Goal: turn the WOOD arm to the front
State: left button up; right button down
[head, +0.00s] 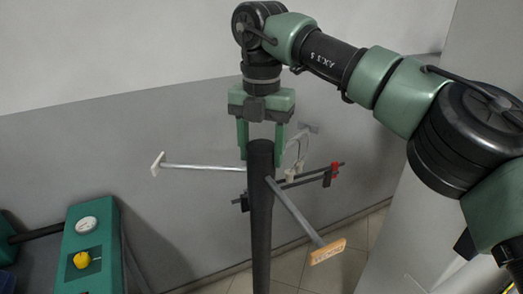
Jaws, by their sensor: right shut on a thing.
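A dark upright post (261,225) stands in the middle, with several thin arms branching out near its top. One metal arm (293,208) reaches toward me and to the right. It ends in an orange-brown, wood-coloured tag (328,251) whose small lettering is upside down and hard to read. Another metal arm (205,168) points left and ends in a white plate (157,164). My right gripper (261,154) comes down from above, its two fingers shut on the top of the post. My left gripper is out of view.
Behind the post to the right, a dark bar (310,177) carries a red clip (334,173) and pale pieces. A grey end plate (308,128) shows farther back. A grey wall (100,150) stands behind, and tiled floor (350,250) lies below.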

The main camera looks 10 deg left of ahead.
jog(key=c, duration=0.6)
grip_release()
jog(key=shift+o, duration=0.2)
jog(key=shift+r+p, duration=0.3)
jog(key=shift+r, duration=3.65)
